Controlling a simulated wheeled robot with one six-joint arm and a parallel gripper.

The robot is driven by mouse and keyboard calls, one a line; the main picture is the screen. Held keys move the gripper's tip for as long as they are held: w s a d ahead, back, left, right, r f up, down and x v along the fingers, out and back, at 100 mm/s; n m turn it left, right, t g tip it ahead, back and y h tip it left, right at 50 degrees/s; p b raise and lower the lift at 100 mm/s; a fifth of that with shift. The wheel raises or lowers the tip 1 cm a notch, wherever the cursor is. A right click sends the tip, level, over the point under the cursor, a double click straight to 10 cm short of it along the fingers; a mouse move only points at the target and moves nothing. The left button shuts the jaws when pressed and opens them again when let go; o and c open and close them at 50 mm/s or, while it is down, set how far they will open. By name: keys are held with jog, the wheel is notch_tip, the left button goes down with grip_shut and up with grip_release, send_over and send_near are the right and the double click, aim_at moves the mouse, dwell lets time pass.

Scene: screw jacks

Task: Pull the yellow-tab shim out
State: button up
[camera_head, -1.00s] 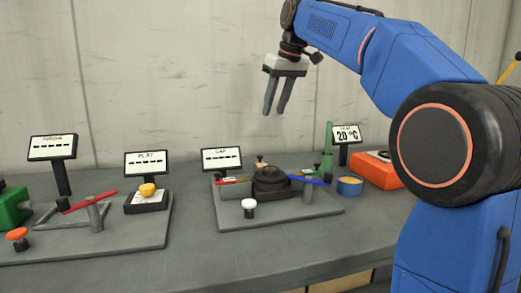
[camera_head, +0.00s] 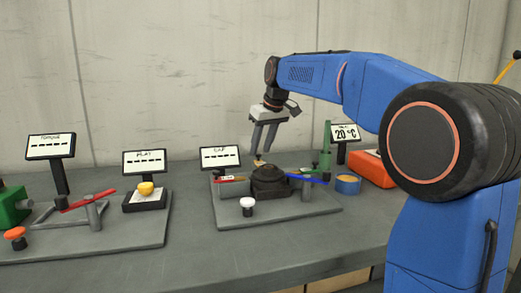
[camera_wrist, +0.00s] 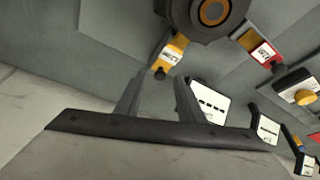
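The yellow-tab shim (camera_wrist: 174,48) shows in the wrist view as a short yellow-orange strip with a pale label and a dark knob at its outer end. Its inner end meets the dark round screw jack (camera_wrist: 212,14). In the head view only a small part of the shim (camera_head: 258,162) shows behind the jack (camera_head: 270,182). My gripper (camera_head: 263,151) points down above the back of the jack. In the wrist view its fingers (camera_wrist: 157,88) are apart with nothing between them, and the shim's knob lies beyond the fingertips.
A red-tab strip (camera_wrist: 262,52) lies beside the jack. The GAP display (camera_head: 220,157) stands at the plate's back left.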

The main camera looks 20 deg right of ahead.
jog(key=shift+w+a+f, duration=0.1)
jog(key=shift+w+f, duration=0.1)
jog(key=shift+f, duration=0.4)
grip_shut()
jog(key=shift+w+r, duration=0.1)
jog(key=shift+w, duration=1.8)
grip_release()
jog(key=shift+w, duration=0.1)
jog(key=v, duration=1.7)
jog(key=shift+s, duration=0.25)
